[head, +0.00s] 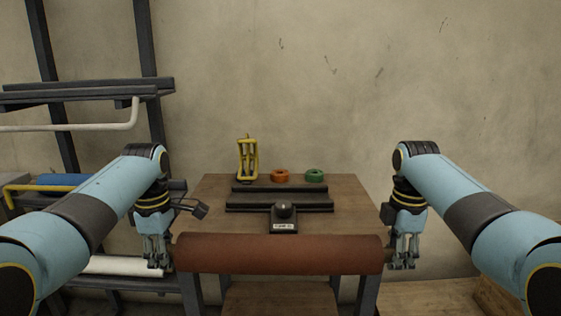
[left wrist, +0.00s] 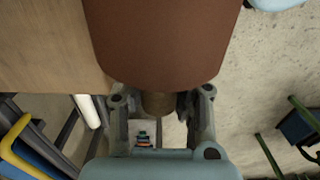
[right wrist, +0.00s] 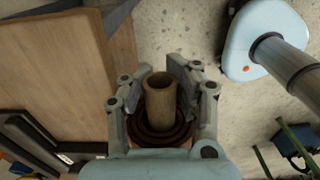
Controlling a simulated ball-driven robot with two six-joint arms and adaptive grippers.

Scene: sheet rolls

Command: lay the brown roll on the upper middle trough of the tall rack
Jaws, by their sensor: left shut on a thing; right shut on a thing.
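The brown roll (head: 280,254) lies level across the front of the head view, in front of the table. My left gripper (head: 158,262) is shut on the core stub at its left end. My right gripper (head: 403,262) is shut on the core at its right end. In the left wrist view the brown roll (left wrist: 160,40) fills the top, its stub (left wrist: 158,103) between the fingers. In the right wrist view the tan core tube (right wrist: 160,98) stands between the fingers. The tall rack (head: 150,50) is at the left, with upper dark troughs (head: 80,90); my left arm hides part of it.
The wooden table (head: 350,195) carries a dark cradle with a label (head: 284,226), a yellow stand (head: 247,158), an orange ring (head: 280,175) and a green ring (head: 315,175). A white roll (head: 122,265) and a blue roll (head: 62,180) lie lower at the left.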

